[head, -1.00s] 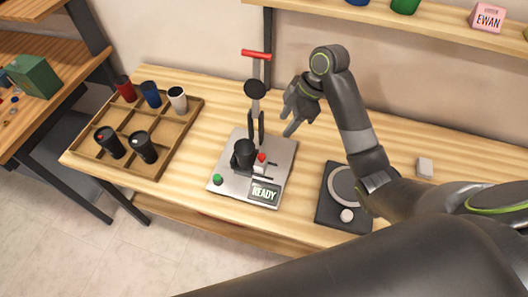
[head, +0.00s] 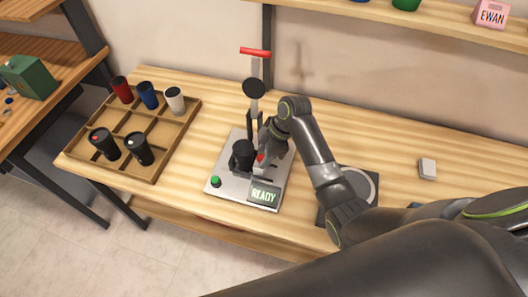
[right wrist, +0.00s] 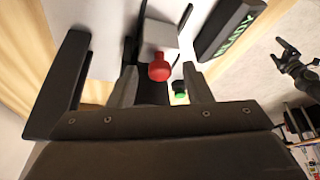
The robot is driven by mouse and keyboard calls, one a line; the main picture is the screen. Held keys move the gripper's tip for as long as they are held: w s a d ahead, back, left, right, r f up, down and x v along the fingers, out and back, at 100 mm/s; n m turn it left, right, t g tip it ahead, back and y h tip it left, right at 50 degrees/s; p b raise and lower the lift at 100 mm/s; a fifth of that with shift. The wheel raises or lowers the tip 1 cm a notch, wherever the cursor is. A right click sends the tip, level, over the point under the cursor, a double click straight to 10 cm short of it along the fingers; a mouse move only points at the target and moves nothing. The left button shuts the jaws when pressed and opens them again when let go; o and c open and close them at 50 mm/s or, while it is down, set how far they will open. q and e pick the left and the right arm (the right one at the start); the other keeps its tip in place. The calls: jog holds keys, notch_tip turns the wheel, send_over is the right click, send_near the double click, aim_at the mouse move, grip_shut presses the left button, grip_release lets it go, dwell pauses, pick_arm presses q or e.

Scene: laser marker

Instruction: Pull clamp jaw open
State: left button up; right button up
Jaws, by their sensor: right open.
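The marker station's grey base plate (head: 226,186) stands on the table with a black tumbler (head: 241,156) upright in its clamp. The clamp's red knob (head: 260,157) is beside the tumbler, at the pale jaw block (right wrist: 160,37). My right gripper (head: 268,150) reaches down over the plate, right of the tumbler. In the right wrist view its fingers are apart, and the red knob (right wrist: 159,67) shows between and beyond them. Contact with the knob cannot be told. My left gripper (right wrist: 284,52) shows small at the right of that view, its fingers apart.
The READY display (head: 264,195) and green button (head: 215,181) are at the plate's front. A wooden tray (head: 165,150) with several tumblers is on the left. A dark scale-like device (head: 365,186) is on the right.

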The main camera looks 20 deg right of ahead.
jog(key=shift+f, duration=0.1)
grip_shut()
jog(key=shift+s+d+p, duration=0.3)
jog(key=shift+d+p, duration=0.15)
jog(key=shift+p, duration=0.4)
jog(key=shift+s+d, duration=0.1)
jog(key=shift+d, duration=0.2)
jog(key=shift+c, duration=1.4)
grip_release()
jog(key=shift+o, duration=1.4)
jog(key=shift+s+d, duration=0.1)
jog(key=shift+s, duration=0.1)
jog(key=shift+w, duration=0.1)
